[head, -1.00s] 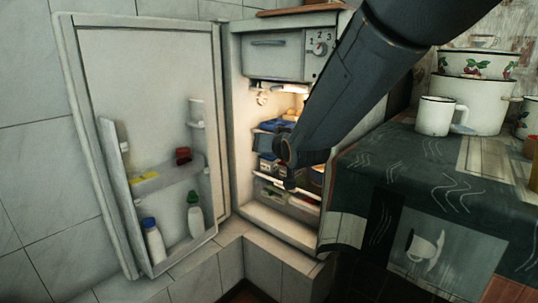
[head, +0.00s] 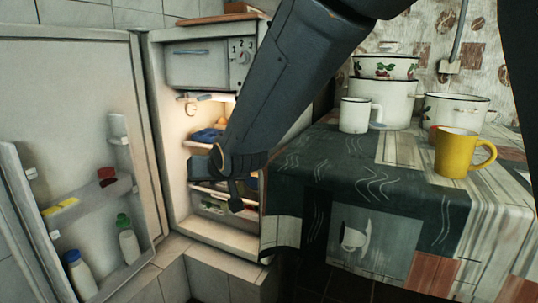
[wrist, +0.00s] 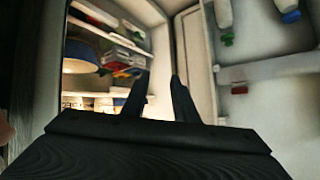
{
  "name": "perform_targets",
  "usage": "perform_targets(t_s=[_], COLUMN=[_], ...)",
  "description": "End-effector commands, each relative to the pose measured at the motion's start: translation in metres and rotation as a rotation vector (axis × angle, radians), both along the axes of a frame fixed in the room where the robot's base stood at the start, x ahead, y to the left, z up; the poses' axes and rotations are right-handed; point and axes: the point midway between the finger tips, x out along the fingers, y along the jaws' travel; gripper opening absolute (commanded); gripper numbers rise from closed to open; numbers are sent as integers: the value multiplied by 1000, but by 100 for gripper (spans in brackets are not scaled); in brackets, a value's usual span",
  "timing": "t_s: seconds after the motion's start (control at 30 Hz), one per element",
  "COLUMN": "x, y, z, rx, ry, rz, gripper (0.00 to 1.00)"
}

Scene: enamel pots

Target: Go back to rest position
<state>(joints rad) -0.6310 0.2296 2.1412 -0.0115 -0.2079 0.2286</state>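My gripper (wrist: 160,78) shows in the wrist view with its two dark fingers apart and nothing visible between them. It points toward the open fridge, with lit shelves to its left and the door's inner side to its right. In the head view my arm reaches down in front of the fridge (head: 205,68), and the gripper's fingers cannot be made out there. The fridge door (head: 90,110) stands wide open at the left.
Door shelves hold bottles (head: 128,240) and small items. At right, a cloth-covered table (head: 330,185) carries a white mug (head: 354,116), a yellow mug (head: 456,155) and enamel pots (head: 385,100). The table edge is close to my arm. A narrow floor strip shows below.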

Motion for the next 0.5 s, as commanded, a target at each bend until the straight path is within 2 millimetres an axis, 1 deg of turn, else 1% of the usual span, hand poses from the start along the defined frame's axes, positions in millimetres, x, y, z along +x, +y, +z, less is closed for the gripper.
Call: perform_targets(t_s=[0.03,0.07,0.1,0.17,0.2,0.3,0.4,0.5], x=[-25,-42,-64,-99,-121,-169,-205,-235], y=[-15,-25,-39,-60,-73,-101,-121,-138], z=[-6,-13,-22,-34,-41,-55,-63,-69], rx=[-46,-80,-124,-186,-224,-299,-352,-392], ry=[56,99,156,240,291,402,485,551], rz=[5,9,14,26,36,60,81,100], gripper=[26,26,26,26,26,26,26,26])
